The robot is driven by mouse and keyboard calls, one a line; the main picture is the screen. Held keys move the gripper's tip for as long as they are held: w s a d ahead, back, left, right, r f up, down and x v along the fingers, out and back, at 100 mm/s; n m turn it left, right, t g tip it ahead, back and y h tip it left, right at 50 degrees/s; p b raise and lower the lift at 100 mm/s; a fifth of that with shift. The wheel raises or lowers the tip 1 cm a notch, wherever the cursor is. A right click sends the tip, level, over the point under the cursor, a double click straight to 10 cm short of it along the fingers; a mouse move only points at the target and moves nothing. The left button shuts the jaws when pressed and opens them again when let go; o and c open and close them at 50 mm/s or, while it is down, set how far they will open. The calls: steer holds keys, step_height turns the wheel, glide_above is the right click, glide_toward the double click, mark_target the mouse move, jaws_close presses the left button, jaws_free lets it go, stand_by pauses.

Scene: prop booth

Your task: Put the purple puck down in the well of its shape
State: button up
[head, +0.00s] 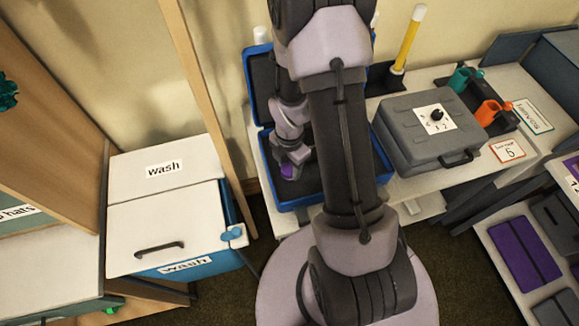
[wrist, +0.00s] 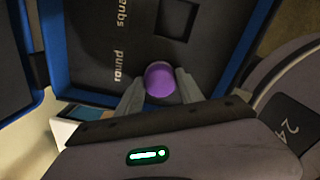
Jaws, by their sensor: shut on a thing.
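The purple puck (wrist: 160,80) is round and is held between the two fingertips of my gripper (wrist: 160,88) in the wrist view. In the head view the puck (head: 288,172) shows small below my gripper (head: 291,160), over the blue case (head: 298,203). The case is open and lined with dark foam (wrist: 88,48). A label reading "round" (wrist: 118,66) is printed beside the puck, and another label (wrist: 120,14) lies farther up by a dark well (wrist: 177,17). The round well is not clearly visible; the puck and fingers may cover it. I cannot tell the puck's height above the foam.
The case's raised lid (head: 259,85) stands at the back left. A grey case with a dial (head: 425,130) sits close on the right. A white and blue wash bin (head: 165,215) stands to the left. A yellow stick (head: 408,40) stands upright behind.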

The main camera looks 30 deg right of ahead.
steer(key=shift+f+b, duration=0.3)
steer(key=o, duration=1.4)
step_height(320, 180, up, 12)
steer(key=p, duration=0.5)
step_height(320, 180, up, 12)
steer(key=m+t, duration=0.2)
steer(key=m, duration=0.5)
glide_above(290, 168)
steer(key=a, duration=0.4)
steer(key=s+a+r+m+t, duration=0.1)
steer(key=s+a+r+m, duration=0.2)
steer(key=m, duration=0.3)
steer(key=s+a+r+m+t+y, duration=0.1)
steer(key=s+a+r+m, duration=0.3)
steer(key=r+m, duration=0.1)
steer(key=s+a+r+m+t+y, duration=0.1)
steer(key=s+a+r+m, duration=0.2)
steer(key=r+m, duration=0.3)
steer(key=shift+s+a+m+t, duration=0.3)
steer(key=shift+s+a+t, duration=0.1)
steer(key=shift+s, duration=0.2)
